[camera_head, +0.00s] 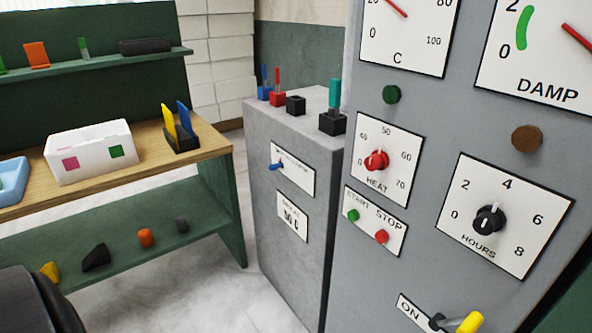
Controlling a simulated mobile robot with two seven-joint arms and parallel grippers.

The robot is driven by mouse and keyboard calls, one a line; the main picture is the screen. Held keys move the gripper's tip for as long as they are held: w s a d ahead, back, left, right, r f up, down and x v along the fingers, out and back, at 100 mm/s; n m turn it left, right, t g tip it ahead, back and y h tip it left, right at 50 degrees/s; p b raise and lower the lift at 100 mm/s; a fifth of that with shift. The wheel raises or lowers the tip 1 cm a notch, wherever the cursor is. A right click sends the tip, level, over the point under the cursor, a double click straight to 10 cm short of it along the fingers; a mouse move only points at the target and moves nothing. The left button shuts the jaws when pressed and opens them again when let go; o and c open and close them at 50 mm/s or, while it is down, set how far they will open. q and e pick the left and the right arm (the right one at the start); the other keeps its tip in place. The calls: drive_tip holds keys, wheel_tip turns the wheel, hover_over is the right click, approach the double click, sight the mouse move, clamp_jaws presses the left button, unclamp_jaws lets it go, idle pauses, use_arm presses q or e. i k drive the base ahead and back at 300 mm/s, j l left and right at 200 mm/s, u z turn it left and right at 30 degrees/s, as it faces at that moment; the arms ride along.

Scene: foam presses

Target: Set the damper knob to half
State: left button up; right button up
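A dial plate marked DAMP (537,80) is at the top right of the grey panel, cut off by the picture edge. It has a green arc by 0 to 2 and a red needle. A plain brown round piece (527,138) sits below it; I cannot tell whether it is a knob or a lamp. No knob labelled damper is readable in this view. The black HOURS knob (488,220) and the red HEAT knob (376,160) are lower on the panel. Neither of my grippers is in view.
A START/STOP plate (376,222) and a yellow-tipped ON lever (470,322) are low on the panel. A grey cabinet (290,150) with levers on top stands left of it. A wooden bench (215,143) with a white box (88,152) is further left. Floor between is clear.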

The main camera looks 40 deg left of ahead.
sight(273, 166)
drive_tip(key=u, duration=1.35)
